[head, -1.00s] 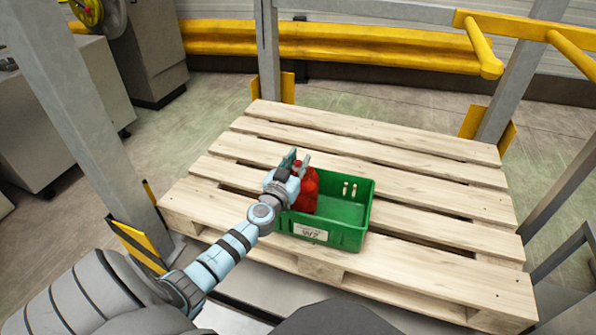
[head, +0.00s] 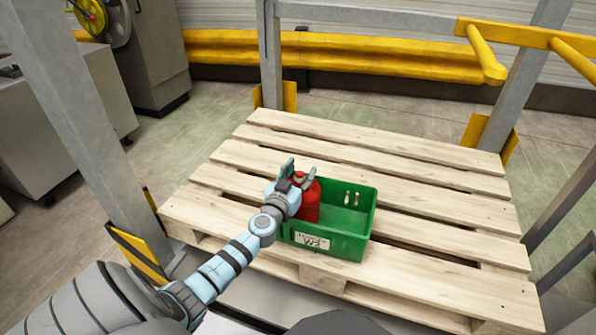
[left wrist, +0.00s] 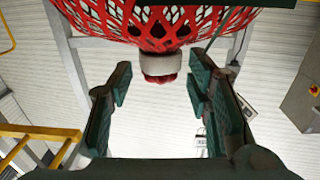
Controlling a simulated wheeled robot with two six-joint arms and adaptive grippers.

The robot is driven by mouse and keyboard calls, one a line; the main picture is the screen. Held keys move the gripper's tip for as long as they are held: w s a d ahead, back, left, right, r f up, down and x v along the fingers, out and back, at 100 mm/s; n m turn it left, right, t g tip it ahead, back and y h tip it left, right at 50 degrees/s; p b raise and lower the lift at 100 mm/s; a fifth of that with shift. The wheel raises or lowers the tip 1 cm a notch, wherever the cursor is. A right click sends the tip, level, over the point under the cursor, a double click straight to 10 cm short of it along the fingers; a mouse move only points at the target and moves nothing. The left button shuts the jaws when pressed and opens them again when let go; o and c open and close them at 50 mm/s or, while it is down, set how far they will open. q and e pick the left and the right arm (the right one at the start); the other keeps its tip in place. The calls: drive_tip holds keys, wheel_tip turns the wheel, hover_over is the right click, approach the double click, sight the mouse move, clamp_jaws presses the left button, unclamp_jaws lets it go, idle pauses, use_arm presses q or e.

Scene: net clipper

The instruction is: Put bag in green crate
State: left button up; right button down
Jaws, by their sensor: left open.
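The red net bag (head: 309,201) is upright inside the left part of the green crate (head: 347,220). In the left wrist view the bag (left wrist: 160,22) fills the top, with its pale clip band (left wrist: 161,65) hanging between and beyond the fingers. My left gripper (head: 299,170) is at the bag's top at the crate's left side. It is open, and the wrist view shows the two fingers (left wrist: 160,108) well apart with nothing between their pads. The bag's lower part is hidden by the crate wall. My right gripper is not in view.
The crate stands on a wooden pallet (head: 420,180) with bare slats behind it and to its right. Grey posts (head: 85,120) with yellow guards stand at the pallet's corners. A yellow rail (head: 380,55) runs behind.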

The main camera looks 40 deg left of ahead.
use_arm(q)
drive_tip(key=shift+r, duration=0.15)
drive_tip(key=shift+s+d+p, duration=0.1)
drive_tip(key=shift+s+p, duration=0.15)
drive_tip(key=shift+p, duration=0.05)
drive_tip(key=v, duration=1.1)
drive_tip(key=s+d+f+g, duration=0.1)
drive_tip(key=s+f+g, duration=0.25)
drive_tip(key=f, duration=0.55)
drive_tip(key=s+d+f+m+g+h, duration=0.1)
drive_tip(key=s+f+g, duration=0.3)
drive_tip(key=f, duration=0.5)
drive_tip(key=s+d+f+g, duration=0.1)
drive_tip(key=s+f+g, duration=0.1)
drive_tip(key=s+f, duration=0.5)
drive_tip(key=s+d+f+m+g+h, duration=0.2)
drive_tip(key=s+d+f+g+h, duration=0.1)
drive_tip(key=s+d+f, duration=0.7)
wheel_tip(320, 180, down, 3)
drive_tip(key=shift+s+d+r+g+h, duration=0.1)
drive_tip(key=shift+s+d+g+h, duration=0.1)
drive_tip(key=shift+d+g+h, duration=0.35)
drive_tip(key=shift+d+y, duration=0.2)
drive_tip(key=shift+y, duration=0.05)
